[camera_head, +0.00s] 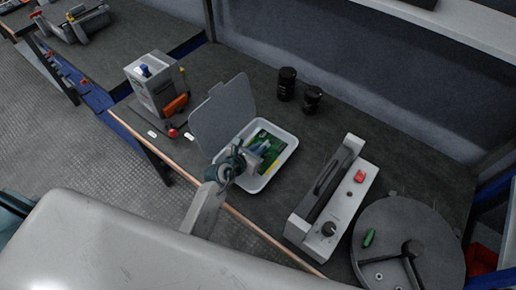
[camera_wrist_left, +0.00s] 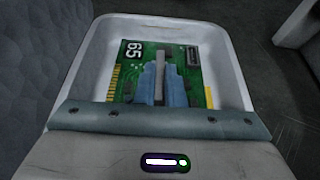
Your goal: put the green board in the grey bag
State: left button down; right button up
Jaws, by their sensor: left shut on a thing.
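The green board (camera_head: 268,139) lies inside a white tray (camera_head: 279,165) on the dark workbench. It carries white digits and gold contacts in the left wrist view (camera_wrist_left: 132,62). My left gripper (camera_head: 256,148) reaches over the tray's near side. Its blue-grey fingers (camera_wrist_left: 160,83) are shut on the board around its middle and hide part of it. A grey upright panel (camera_head: 223,115) stands at the tray's left edge; it may be the grey bag or a lid, I cannot tell which. My right gripper is not in view.
A white box device (camera_head: 154,85) with an orange part stands left. Two black cylinders (camera_head: 287,84) stand behind the tray. A white device with a handle (camera_head: 332,195) and a round grey disc (camera_head: 408,245) are to the right. Some bench is clear between them.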

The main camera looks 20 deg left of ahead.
pick_arm(q)
jog(key=shift+f, duration=0.1)
jog(key=c, duration=1.5)
grip_release()
jog(key=shift+s+r, duration=0.2)
jog(key=v, duration=1.1)
jog(key=shift+s+a+r+b, duration=0.2)
jog(key=shift+s+r+b, duration=0.05)
jog(key=shift+b, duration=0.1)
